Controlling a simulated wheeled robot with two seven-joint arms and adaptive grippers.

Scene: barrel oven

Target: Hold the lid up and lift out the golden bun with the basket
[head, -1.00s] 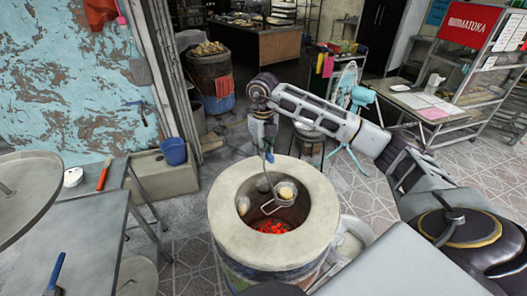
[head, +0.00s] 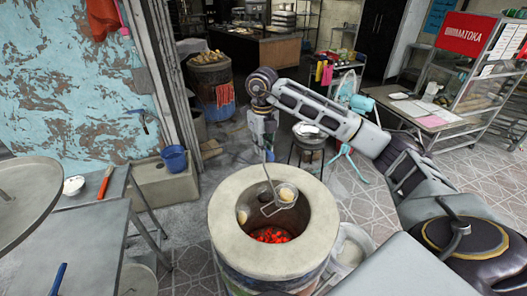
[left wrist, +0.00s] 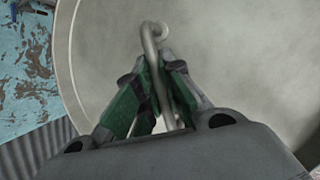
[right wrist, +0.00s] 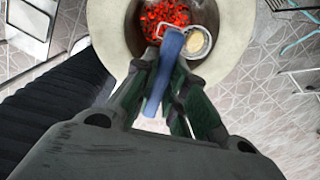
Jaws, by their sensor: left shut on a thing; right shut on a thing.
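The lid (head: 22,192) is a round grey disc held up at the left edge of the head view. In the left wrist view my left gripper (left wrist: 160,75) is shut on the lid's bent metal handle (left wrist: 152,38), above the disc (left wrist: 235,75). My right gripper (head: 267,142) is shut on the basket's blue handle (right wrist: 166,62), above the barrel oven (head: 232,184). The wire basket (head: 270,211) hangs in the oven mouth. The golden bun (head: 287,194) sits at the basket; it also shows in the right wrist view (right wrist: 198,41).
Red coals (head: 270,235) glow at the oven bottom. Another bun (head: 242,217) is against the inner left wall. A grey table (head: 85,235) stands left, a metal bowl (head: 352,246) right of the oven.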

